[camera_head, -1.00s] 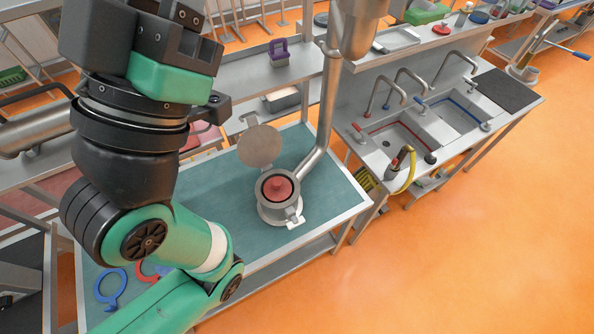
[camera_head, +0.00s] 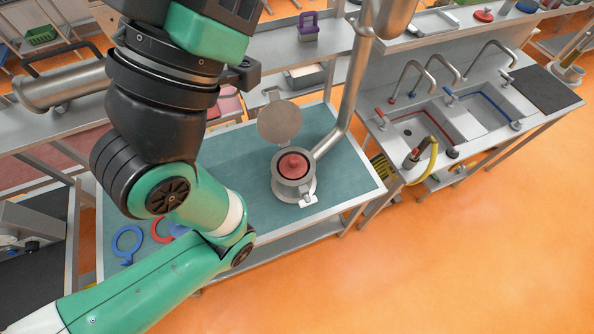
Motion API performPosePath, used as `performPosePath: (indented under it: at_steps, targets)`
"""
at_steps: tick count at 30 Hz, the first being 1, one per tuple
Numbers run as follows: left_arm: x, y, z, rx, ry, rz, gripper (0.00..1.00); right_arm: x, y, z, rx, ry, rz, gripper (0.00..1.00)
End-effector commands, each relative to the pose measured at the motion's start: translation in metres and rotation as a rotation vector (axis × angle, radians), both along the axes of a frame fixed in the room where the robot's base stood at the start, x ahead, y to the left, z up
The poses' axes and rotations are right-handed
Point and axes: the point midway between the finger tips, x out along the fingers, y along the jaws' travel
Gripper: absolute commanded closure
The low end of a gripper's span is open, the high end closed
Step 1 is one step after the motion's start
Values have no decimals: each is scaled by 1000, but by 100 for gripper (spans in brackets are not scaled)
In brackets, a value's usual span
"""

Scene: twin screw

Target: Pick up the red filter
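A red round piece (camera_head: 293,165) sits inside an open metal housing (camera_head: 293,188) on the green-topped table. The housing's round lid (camera_head: 279,122) stands open behind it. A red ring (camera_head: 160,230) lies at the table's left, partly hidden by my green and black arm. I cannot tell which of these red things is the filter. One of my arms fills the left of the view, but no fingertips show. My other arm is not visible.
A blue ring (camera_head: 127,243) lies beside the red ring. A metal pipe (camera_head: 345,125) rises from the housing's right side. A sink counter (camera_head: 450,120) with taps stands to the right. A purple basket (camera_head: 308,27) sits on the back shelf. Orange floor (camera_head: 450,260) is open at lower right.

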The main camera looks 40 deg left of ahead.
Motion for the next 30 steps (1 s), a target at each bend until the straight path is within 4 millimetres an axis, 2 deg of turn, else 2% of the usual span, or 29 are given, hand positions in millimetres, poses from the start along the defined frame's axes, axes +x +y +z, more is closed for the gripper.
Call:
performPosePath:
  at_steps: [9,11,18,30]
  targets:
    - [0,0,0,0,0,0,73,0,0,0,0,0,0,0]
    - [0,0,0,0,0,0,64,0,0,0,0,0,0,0]
    - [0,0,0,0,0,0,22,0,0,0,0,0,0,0]
    - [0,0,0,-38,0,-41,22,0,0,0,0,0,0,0]
